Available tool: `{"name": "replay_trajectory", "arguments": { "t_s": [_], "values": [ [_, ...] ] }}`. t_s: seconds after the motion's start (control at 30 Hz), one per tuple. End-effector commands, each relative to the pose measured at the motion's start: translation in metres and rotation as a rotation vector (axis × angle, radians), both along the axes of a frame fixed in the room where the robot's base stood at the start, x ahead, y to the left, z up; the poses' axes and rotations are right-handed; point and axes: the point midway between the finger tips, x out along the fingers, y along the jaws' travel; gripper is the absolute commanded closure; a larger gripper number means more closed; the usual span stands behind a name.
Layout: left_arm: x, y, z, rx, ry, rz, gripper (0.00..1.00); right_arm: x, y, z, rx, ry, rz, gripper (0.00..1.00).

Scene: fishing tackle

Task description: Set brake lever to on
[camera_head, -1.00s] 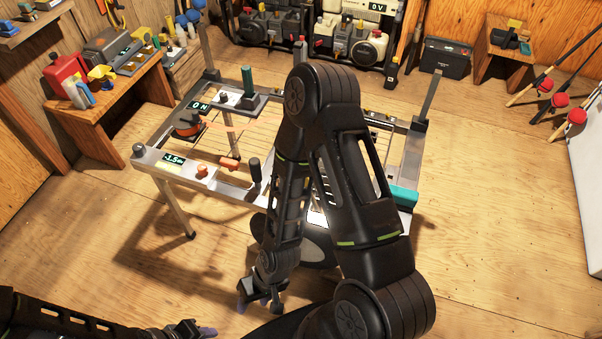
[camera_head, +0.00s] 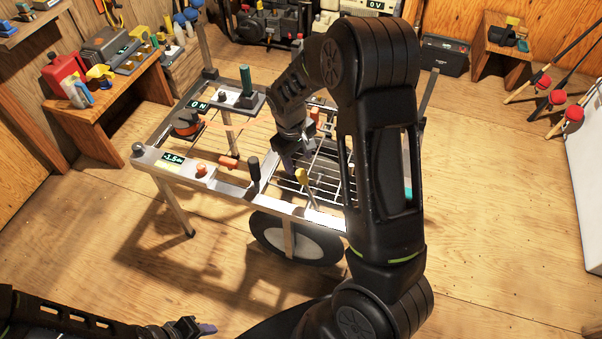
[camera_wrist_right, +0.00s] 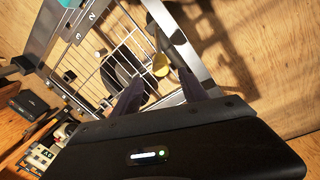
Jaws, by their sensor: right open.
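A lever with a yellow knob (camera_head: 302,176) stands on the front rail of the metal cart frame (camera_head: 230,186). A lever with a black handle (camera_head: 254,172) stands to its left on the same rail. I can read no label telling which is the brake lever. My right gripper (camera_head: 292,164) is open above the wire rack, close to the yellow knob. In the right wrist view the knob (camera_wrist_right: 161,65) shows just beyond the two open fingers (camera_wrist_right: 160,88), with nothing held. My left gripper (camera_head: 198,328) is low at the bottom left, far from the cart; its jaw opening is unclear.
A wheel (camera_head: 300,245) sits under the cart front. An orange reel (camera_head: 187,123), orange knobs and a green handle (camera_head: 246,80) stand on the cart's left part. A bench with tackle (camera_head: 105,90) stands at the left. The floor in front is clear.

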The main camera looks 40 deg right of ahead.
Motion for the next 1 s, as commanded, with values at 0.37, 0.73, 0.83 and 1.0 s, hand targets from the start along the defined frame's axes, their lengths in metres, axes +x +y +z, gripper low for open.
{"name": "replay_trajectory", "arguments": {
  "t_s": [0.37,0.73,0.83,1.0],
  "values": [
    [0.0,0.0,0.003,0.0,0.0,0.0,0.64,0.0,-0.005,-0.037,0.001,0.004,-0.002,0.49],
    [0.0,0.0,0.005,0.0,0.0,0.0,0.64,0.002,-0.01,-0.077,0.001,0.0,-0.001,0.49],
    [0.0,0.0,0.005,0.0,0.0,0.0,0.64,0.002,-0.01,-0.078,0.002,-0.001,-0.001,0.49],
    [0.0,0.0,0.005,0.0,0.0,0.0,0.64,0.002,-0.01,-0.078,0.002,-0.001,-0.001,0.51]
  ]
}}
